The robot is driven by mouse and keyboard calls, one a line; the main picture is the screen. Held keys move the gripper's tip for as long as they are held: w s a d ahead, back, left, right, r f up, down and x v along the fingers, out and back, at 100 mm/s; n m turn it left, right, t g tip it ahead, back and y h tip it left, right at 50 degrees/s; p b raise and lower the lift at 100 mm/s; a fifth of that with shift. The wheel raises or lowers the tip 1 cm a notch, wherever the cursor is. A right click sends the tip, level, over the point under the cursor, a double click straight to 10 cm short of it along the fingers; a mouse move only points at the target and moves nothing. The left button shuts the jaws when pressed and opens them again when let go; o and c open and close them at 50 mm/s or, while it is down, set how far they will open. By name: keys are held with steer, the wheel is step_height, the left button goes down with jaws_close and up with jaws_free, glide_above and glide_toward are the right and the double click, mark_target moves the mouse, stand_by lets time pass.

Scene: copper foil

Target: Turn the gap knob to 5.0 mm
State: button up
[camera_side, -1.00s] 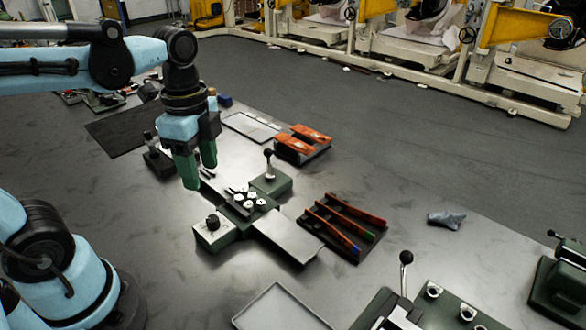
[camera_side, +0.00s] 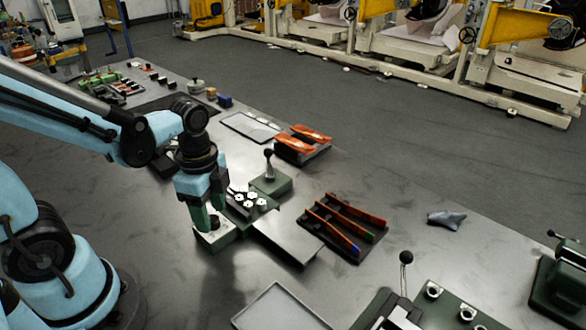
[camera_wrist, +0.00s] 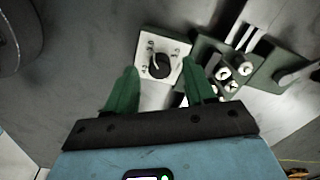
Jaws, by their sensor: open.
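The gap knob is a black round knob (camera_wrist: 159,66) on a white dial plate (camera_wrist: 146,46) in the wrist view. The plate carries small printed numbers, too blurred to read surely, and I cannot tell which one the knob points at. In the side view the plate (camera_side: 215,238) tops the near left end of a green machine, with the knob partly hidden by my fingers. My gripper (camera_side: 208,222) is open, its green fingers pointing down at the knob. In the wrist view the gripper (camera_wrist: 161,68) has one finger on each side of the knob; contact is unclear.
Right of the dial are several pale round fittings (camera_side: 249,200) and a ball-topped lever (camera_side: 268,165). A flat metal plate (camera_side: 290,238) extends from the machine toward a dark tray of orange-handled tools (camera_side: 345,228). An empty grey tray (camera_side: 280,308) lies in front.

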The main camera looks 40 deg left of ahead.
steer(key=shift+f, duration=0.7)
jaws_close()
